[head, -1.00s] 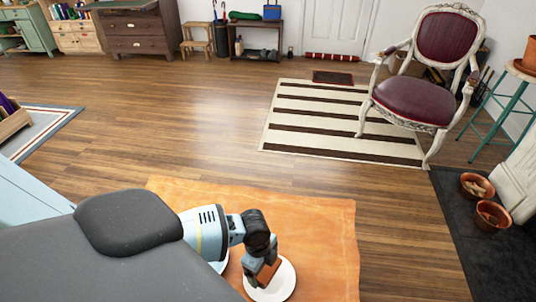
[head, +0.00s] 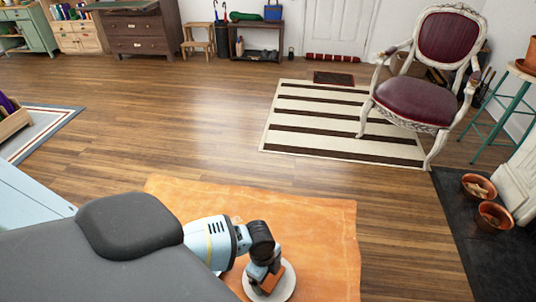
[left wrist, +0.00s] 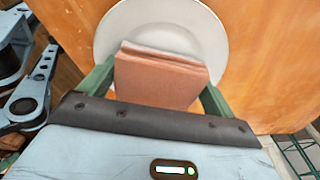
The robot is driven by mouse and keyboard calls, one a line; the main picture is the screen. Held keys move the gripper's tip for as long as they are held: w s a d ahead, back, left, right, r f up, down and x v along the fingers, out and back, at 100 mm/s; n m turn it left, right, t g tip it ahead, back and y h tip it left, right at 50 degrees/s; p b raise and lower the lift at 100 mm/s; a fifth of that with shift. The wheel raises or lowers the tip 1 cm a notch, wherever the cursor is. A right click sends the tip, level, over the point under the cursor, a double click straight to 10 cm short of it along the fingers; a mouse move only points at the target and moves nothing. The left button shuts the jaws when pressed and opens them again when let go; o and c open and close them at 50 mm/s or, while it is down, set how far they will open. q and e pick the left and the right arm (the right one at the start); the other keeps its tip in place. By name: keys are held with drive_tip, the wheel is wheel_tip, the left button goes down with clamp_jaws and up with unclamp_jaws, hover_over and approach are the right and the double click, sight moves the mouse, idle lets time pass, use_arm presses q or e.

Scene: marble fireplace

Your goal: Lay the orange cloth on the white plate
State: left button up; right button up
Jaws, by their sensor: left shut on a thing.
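My left gripper (head: 265,279) is shut on the orange cloth (head: 272,283), a small folded bundle. In the left wrist view the cloth (left wrist: 160,80) sits between the two green fingers and shows its folded layers at the far edge. The white plate (head: 287,284) lies under the gripper and cloth. Its rim also shows in the left wrist view (left wrist: 112,32), with the cloth covering its near middle part. I cannot tell whether the cloth touches the plate. My right gripper is not in view.
A larger orange covering (head: 320,232) lies around the plate, with bare room to its right. Beyond are wooden floor, a striped rug (head: 345,122) and a red chair (head: 415,100). Terracotta pots (head: 493,216) stand on the dark slab at right.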

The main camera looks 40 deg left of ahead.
use_arm(q)
drive_tip(key=o, duration=0.5)
drive_tip(key=shift+f, duration=0.1)
drive_tip(key=shift+o, duration=0.9)
drive_tip(key=shift+r+p, duration=0.3)
drive_tip(key=shift+r, duration=0.25)
wheel_tip(320, 180, up, 12)
drive_tip(key=a+p, duration=0.1)
drive_tip(key=p, duration=0.1)
drive_tip(key=shift+s+a+f, duration=0.15)
drive_tip(key=shift+a+f, duration=0.05)
drive_tip(key=shift+a, duration=0.15)
